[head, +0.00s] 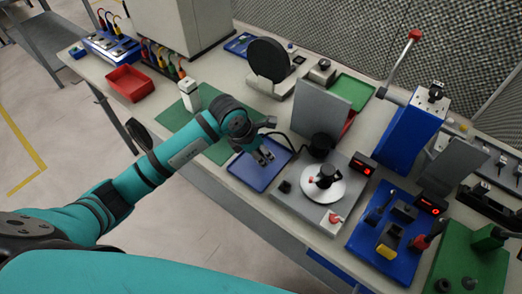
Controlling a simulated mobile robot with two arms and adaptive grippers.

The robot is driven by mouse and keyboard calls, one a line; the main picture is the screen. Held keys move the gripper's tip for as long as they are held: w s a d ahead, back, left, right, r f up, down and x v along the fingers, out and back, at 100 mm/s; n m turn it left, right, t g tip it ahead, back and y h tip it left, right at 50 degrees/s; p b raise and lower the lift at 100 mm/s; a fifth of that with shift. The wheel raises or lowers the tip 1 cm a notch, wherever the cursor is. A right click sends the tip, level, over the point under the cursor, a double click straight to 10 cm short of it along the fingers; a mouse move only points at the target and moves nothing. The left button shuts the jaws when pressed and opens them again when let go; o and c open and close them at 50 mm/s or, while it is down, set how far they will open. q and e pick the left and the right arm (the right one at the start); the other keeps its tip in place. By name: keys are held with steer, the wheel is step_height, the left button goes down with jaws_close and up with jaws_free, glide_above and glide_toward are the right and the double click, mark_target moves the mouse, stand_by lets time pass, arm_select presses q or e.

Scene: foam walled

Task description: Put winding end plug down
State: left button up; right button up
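My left arm reaches in from the left, and my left gripper (264,156) points down over the blue tray (252,176) near the front of the bench. Its two dark fingertips show close together, too small to tell whether they are open, shut or shut on something. I cannot make out the winding end plug; if it is at the fingertips, it is hidden or too small. My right gripper is not in view.
Right of the tray stands a grey machine with a round white plate (325,187). A green mat (222,151) with a white device (190,97) lies behind left. A red bin (128,83) and a blue lever press (408,130) stand on the bench (215,70). The blue tray's front part looks bare.

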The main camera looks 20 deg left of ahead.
arm_select(q)
steer(key=shift+r, duration=0.25)
steer(key=b+v, duration=0.1)
steer(key=v, duration=1)
steer(key=shift+s+r+b, duration=0.25)
steer(key=shift+r+b, duration=0.05)
steer(key=shift+b, duration=0.1)
steer(key=shift+a, duration=0.1)
